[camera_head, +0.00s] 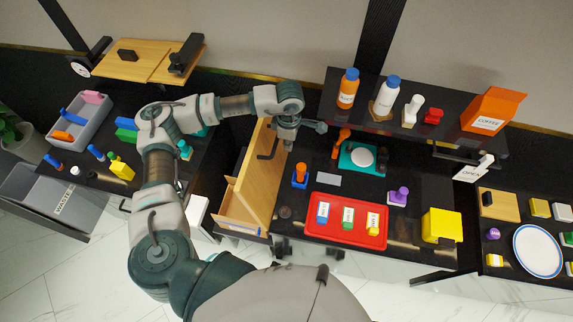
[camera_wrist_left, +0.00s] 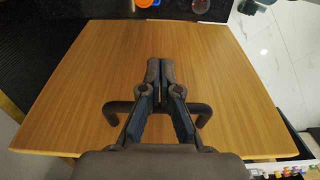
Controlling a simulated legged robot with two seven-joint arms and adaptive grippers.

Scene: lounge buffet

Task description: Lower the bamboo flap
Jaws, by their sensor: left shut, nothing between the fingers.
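The bamboo flap (camera_head: 252,183) is a light wood panel standing raised, steeply tilted, at the left end of the dark counter. A dark bar handle (camera_head: 269,150) is on its right face. My left gripper (camera_head: 288,146) is beside that face, near the handle. In the left wrist view the flap (camera_wrist_left: 85,75) fills most of the picture. The handle (camera_wrist_left: 115,108) passes behind my left gripper (camera_wrist_left: 160,66), whose fingers are together and empty. I cannot tell whether they touch the flap or handle. My right gripper is not in view.
A red tray (camera_head: 322,234) with several small bottles, a blue-orange item (camera_head: 299,174) and a teal tray (camera_head: 346,165) are right of the flap. A yellow box (camera_head: 441,225) stands farther right. A shelf (camera_head: 345,112) with bottles runs behind. A grey bin (camera_head: 62,202) is far left.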

